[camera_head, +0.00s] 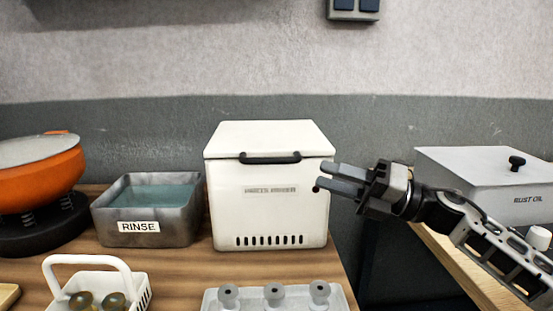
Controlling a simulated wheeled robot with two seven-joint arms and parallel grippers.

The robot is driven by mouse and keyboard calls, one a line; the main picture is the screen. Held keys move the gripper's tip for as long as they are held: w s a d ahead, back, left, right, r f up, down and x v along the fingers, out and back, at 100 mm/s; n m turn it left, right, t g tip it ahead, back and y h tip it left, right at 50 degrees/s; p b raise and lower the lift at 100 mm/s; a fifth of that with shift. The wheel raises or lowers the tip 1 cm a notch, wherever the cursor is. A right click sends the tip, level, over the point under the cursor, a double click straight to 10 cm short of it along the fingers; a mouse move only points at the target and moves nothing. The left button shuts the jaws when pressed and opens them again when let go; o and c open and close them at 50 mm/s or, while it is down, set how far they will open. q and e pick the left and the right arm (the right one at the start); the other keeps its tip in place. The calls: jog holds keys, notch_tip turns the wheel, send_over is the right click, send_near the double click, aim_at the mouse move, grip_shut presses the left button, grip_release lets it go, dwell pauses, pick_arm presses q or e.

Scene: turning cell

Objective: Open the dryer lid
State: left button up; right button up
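The dryer (269,205) is a white box with vent slots low on its front, standing on the wooden bench in the head view. Its lid (266,136) is closed and carries a dark bar handle (270,159) along its front edge. My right gripper (330,177) is at the right front corner of the dryer, a little below the handle's height and to its right. Its two fingers point left with a narrow gap between them, and nothing shows between them. Whether the fingertips touch the dryer is unclear. My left gripper is out of view.
A metal RINSE tank (147,227) stands left of the dryer, with an orange pot (40,172) beyond it. A white basket (66,291) and a tray with grey parts (251,299) lie in front. A RUST OIL box (478,180) stands right, across a gap between benches.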

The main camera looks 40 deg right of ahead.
aim_at(278, 161)
jog(key=x, duration=0.9)
jog(key=shift+d, duration=0.1)
jog(key=shift+w+a+p, duration=0.3)
jog(key=shift+w+a, duration=0.1)
jog(key=shift+w, duration=0.1)
grip_shut()
